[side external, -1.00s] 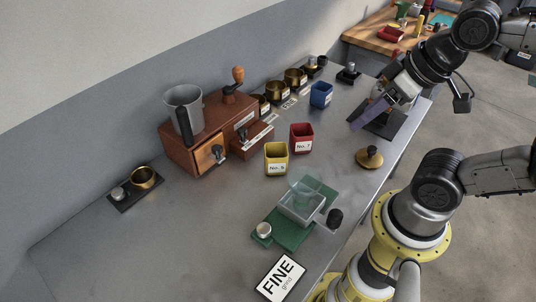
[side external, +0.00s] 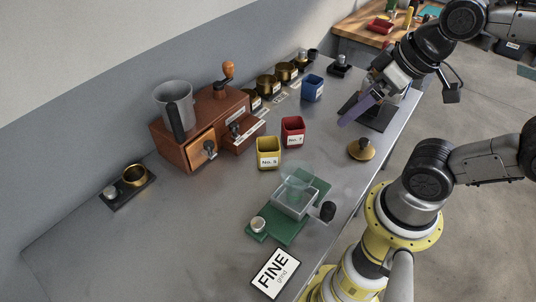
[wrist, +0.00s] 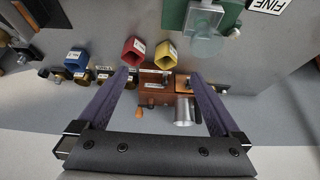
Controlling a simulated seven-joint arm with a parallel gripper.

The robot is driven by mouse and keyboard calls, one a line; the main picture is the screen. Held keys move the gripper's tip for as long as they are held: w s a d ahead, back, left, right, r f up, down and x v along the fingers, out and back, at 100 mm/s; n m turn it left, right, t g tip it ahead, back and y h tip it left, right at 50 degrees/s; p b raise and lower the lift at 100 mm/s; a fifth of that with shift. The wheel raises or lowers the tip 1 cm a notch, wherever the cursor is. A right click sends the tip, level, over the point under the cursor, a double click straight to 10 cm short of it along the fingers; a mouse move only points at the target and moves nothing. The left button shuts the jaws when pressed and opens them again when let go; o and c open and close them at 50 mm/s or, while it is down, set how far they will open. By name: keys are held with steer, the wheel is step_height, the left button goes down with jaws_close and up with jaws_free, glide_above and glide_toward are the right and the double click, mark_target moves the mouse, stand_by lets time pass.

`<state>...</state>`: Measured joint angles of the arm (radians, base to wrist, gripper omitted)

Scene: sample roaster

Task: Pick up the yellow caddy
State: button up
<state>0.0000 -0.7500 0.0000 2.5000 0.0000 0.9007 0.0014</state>
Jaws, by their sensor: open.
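The yellow caddy (side external: 267,146), an open square cup with a "No." label, stands upright on the grey table in front of the wooden grinder. It also shows in the wrist view (wrist: 162,58), near the top middle, with its open top visible. My gripper (side external: 347,118) is at the right over the table, well apart from the caddy, with the red caddy between them in the picture. In the wrist view its purple fingers (wrist: 157,77) are spread wide with nothing between them.
The red caddy (side external: 292,125) stands close beside the yellow one, and the blue caddy (side external: 312,83) is farther back. The wooden grinder (side external: 200,128) with a metal cup is behind.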

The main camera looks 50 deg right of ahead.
mark_target(263, 147)
steer(key=w+a+f+m+g+y, duration=0.3)
steer(key=w+a+f+m+y, duration=0.3)
steer(key=a+m+y, duration=0.45)
steer(key=w+d+f+m+t+h, duration=0.1)
steer(key=w+d+f+m+t, duration=0.3)
steer(key=d+m, duration=0.4)
steer(key=w+d+f+m+t, duration=0.1)
steer(key=d+f+m+t, duration=0.2)
steer(key=d+f+m, duration=0.35)
steer(key=w+a, duration=0.1)
steer(key=w, duration=0.1)
steer(key=w+a+f+m, duration=0.1)
steer(key=w+a, duration=0.1)
steer(key=w+a+f+m, duration=0.1)
steer(key=shift+w+a, duration=0.25)
steer(key=shift+w, duration=0.15)
steer(key=shift+d+f+x, duration=0.1)
steer(key=shift+f+x, duration=0.05)
steer(key=shift+x, duration=0.75)
steer(key=shift+d+f+x, duration=0.1)
steer(key=shift+f+x, duration=0.05)
steer(key=shift+x, duration=0.75)
steer(key=shift+d+f+x, duration=0.1)
steer(key=shift+f+x, duration=0.05)
steer(key=shift+x, duration=0.75)
steer(key=c, duration=1.5)
